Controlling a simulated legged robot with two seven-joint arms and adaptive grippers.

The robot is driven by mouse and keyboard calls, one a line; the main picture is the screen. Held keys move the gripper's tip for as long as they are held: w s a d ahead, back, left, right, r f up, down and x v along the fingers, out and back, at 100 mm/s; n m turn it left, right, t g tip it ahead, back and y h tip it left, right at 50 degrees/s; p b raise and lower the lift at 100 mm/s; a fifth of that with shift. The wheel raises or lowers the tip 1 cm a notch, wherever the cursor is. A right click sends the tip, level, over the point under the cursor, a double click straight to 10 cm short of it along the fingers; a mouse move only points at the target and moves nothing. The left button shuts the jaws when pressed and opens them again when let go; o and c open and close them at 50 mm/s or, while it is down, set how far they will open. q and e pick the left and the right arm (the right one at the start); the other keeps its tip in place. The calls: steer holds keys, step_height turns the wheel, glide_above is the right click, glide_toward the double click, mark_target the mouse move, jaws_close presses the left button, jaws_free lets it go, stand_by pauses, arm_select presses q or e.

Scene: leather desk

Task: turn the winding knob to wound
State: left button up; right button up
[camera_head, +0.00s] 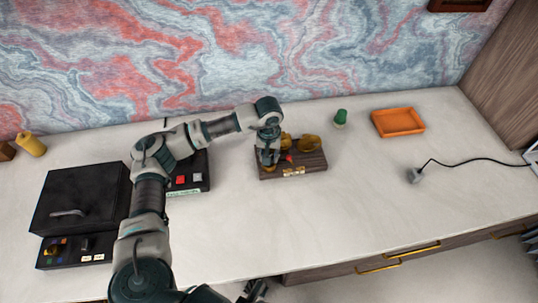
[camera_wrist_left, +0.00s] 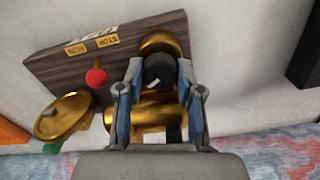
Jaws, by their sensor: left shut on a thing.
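The winding device is a dark wooden base (camera_head: 312,162) with brass parts (camera_head: 311,143) on it, near the back middle of the desk. In the left wrist view its black winding knob (camera_wrist_left: 159,72) with a white pointer mark stands by a brass cylinder (camera_wrist_left: 140,112). My left gripper (camera_head: 268,160) reaches down over the base's left part; in the wrist view its fingers (camera_wrist_left: 158,85) are shut on the knob from both sides. The pointer slants. A red-tipped lever (camera_wrist_left: 96,77) and yellow labels (camera_wrist_left: 92,45) sit beside it. My right gripper cannot be made out clearly.
A black box with a handle (camera_head: 82,200) and a panel with a red button (camera_head: 181,181) stand left. A green piece (camera_head: 340,118), an orange tray (camera_head: 398,122) and a plug with cable (camera_head: 414,175) lie right. The front middle of the desk is clear.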

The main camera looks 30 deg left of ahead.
arm_select(q)
steer(key=o, duration=0.9)
steer(key=shift+f, duration=0.1)
step_height(320, 180, up, 12)
steer(key=shift+w+f, duration=0.1)
